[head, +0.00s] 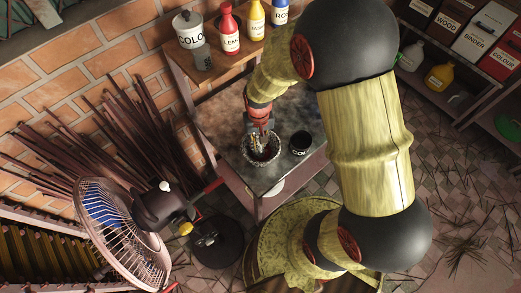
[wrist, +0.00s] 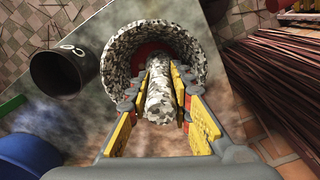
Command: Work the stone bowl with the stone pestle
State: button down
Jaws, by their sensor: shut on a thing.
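The stone bowl (wrist: 192,40) is speckled grey and white and stands on the worktable, with a dark red material inside. In the head view the bowl (head: 274,160) sits near the table's front, partly hidden by my gripper. My gripper (wrist: 160,92) is shut on the speckled stone pestle (wrist: 158,100), one finger on each side. The pestle points into the bowl, its far end at the red material; whether it touches the bottom I cannot tell. In the head view my gripper (head: 259,140) is right above the bowl.
A black cup (head: 300,143) stands just right of the bowl. Labelled bottles, including a red one (head: 229,30), stand on a raised shelf behind. A fan (head: 125,225) and bundles of sticks (head: 130,140) are at left. The table's left part (head: 222,118) is clear.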

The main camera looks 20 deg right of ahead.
jog(key=shift+s+d+f, duration=0.1)
jog(key=shift+s+d, duration=0.25)
jog(key=shift+d, duration=0.05)
jog(key=shift+w+d, duration=0.1)
jog(key=shift+d, duration=0.3)
jog(key=shift+w+d, duration=0.25)
jog(key=shift+w, duration=0.4)
jog(key=shift+w+a, duration=0.4)
jog(key=shift+a, duration=0.05)
jog(key=shift+s+a, duration=0.15)
jog(key=shift+a, duration=0.2)
jog(key=shift+s+a, duration=0.15)
jog(key=shift+a, duration=0.05)
jog(key=shift+s+a+p, duration=0.1)
jog(key=shift+s+p, duration=0.35)
jog(key=shift+s, duration=0.15)
jog(key=shift+s+d+r, duration=0.2)
jog(key=shift+s+d, duration=0.05)
jog(key=shift+d, duration=0.15)
jog(key=shift+w+d+f, duration=0.1)
jog(key=shift+w+d, duration=0.1)
jog(key=shift+d, duration=0.35)
